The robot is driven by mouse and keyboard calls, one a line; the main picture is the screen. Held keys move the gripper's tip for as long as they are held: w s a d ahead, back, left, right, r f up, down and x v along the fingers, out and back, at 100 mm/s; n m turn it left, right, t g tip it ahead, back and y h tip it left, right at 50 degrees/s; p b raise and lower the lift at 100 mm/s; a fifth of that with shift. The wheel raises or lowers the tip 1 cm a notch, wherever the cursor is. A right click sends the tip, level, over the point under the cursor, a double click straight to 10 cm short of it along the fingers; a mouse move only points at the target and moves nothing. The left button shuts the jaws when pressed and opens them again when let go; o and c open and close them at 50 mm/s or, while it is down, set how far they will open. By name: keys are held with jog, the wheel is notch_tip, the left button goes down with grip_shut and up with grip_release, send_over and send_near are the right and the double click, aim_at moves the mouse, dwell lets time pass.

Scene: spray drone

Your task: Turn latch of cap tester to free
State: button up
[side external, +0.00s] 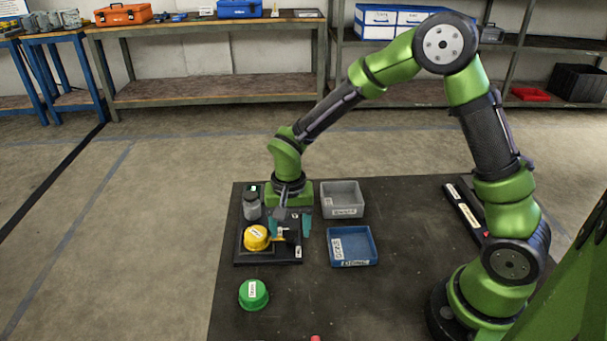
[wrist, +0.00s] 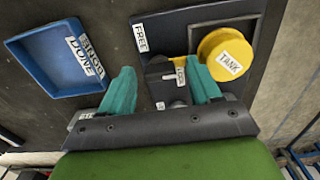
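The cap tester is a dark base plate (side external: 268,259) on the table; it also shows in the wrist view (wrist: 205,18). A yellow cap labelled TANK (side external: 257,236) sits on it, also clear in the wrist view (wrist: 228,55). A small labelled latch (wrist: 180,75) with a yellow part lies beside the cap. A FREE label (wrist: 141,38) is on the plate's edge, on the far side of the latch from the cap. My gripper (wrist: 162,76) is open, its two teal fingers apart with the latch area between them. The right finger looks close to the latch; contact cannot be told.
A blue tray (side external: 352,260) and a grey bin (side external: 342,214) stand right of the tester. A grey container (side external: 252,210) stands at its back left. A green cap (side external: 254,307) lies in front.

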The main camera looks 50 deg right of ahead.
jog(key=c, duration=0.9)
jog(key=shift+c, duration=0.2)
jog(key=shift+n, duration=0.3)
jog(key=n, duration=1.3)
jog(key=shift+n, duration=2.1)
